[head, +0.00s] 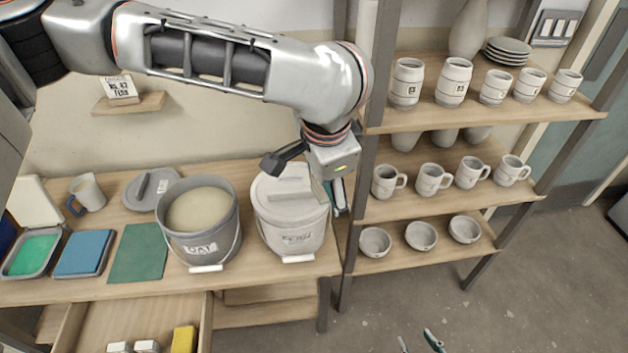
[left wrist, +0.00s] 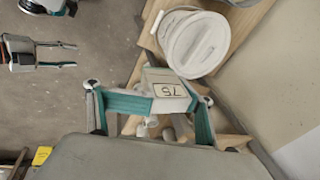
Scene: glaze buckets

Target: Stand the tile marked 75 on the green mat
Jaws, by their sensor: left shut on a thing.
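The tile marked 75 (left wrist: 170,92) is pale and sits between the teal fingers of my left gripper (left wrist: 152,108) in the left wrist view. My left gripper is shut on it. In the head view my left gripper (head: 338,198) is in the air at the right side of the lidded white bucket, and the tile cannot be made out clearly there. The green mat (head: 138,253) lies flat and bare on the table, left of the open grey bucket. My right gripper (head: 418,342) is low at the bottom edge, its fingertips apart and empty.
The open bucket (head: 197,250) and lidded bucket (head: 290,238) stand between my left gripper and the mat. A blue block (head: 83,252) and a green-filled tray (head: 32,254) lie left of the mat. An open drawer (head: 150,310) is below. Shelves of pottery (head: 450,195) stand right.

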